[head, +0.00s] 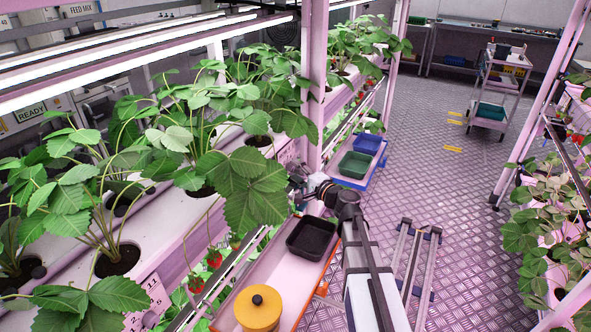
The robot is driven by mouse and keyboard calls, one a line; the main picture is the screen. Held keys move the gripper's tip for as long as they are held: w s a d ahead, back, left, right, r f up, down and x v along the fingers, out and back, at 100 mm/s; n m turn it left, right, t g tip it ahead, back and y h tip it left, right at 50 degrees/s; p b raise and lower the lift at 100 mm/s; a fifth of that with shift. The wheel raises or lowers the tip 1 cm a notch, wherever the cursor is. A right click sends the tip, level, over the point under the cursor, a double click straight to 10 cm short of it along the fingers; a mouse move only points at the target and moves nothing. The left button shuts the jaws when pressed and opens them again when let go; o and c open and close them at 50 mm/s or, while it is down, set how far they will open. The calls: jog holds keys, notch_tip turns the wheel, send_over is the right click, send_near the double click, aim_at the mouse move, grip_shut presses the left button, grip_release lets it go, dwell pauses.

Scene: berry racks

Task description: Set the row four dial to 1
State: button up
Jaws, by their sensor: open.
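I cannot make out the row four dial in the head view. My gripper (297,181) is small and dark at the end of my arm, beside the pink rack post and the strawberry leaves. It is open, and I see nothing held in it. Its fingertips are hard to separate from the rack behind them. A white label (146,300) with dark print sits on the front of the near left rack; its row number is not clear to me.
A tray (283,268) beside the left rack holds a black bin (311,238) and a yellow round pot (257,309) with a black knob. Green (355,164) and blue (367,144) bins stand beyond. A cart (497,85) stands far back. The aisle floor (440,185) is mostly clear.

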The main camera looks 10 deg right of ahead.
jog(key=shift+w+a, duration=0.25)
jog(key=shift+w, duration=0.15)
grip_shut()
jog(key=shift+r+p, duration=0.2)
jog(key=shift+p, duration=0.25)
jog(key=shift+r+m+p, duration=0.15)
jog(key=shift+m+p, duration=0.35)
jog(key=shift+p, duration=0.2)
jog(key=m+p, duration=0.1)
jog(key=p, duration=0.1)
jog(key=m+g+p, duration=0.1)
jog(key=p, duration=0.1)
jog(key=shift+w+r+m+g+p, duration=0.1)
jog(key=shift+r+m+g+p, duration=0.1)
jog(key=shift+m+g+p, duration=0.15)
jog(key=m+g+p, duration=0.1)
jog(key=m+p, duration=0.1)
jog(key=p, duration=0.1)
jog(key=shift+f+m+g+p, duration=0.15)
jog(key=shift+m+g+p, duration=0.15)
jog(key=shift+p, duration=0.5)
jog(key=shift+f, duration=0.1)
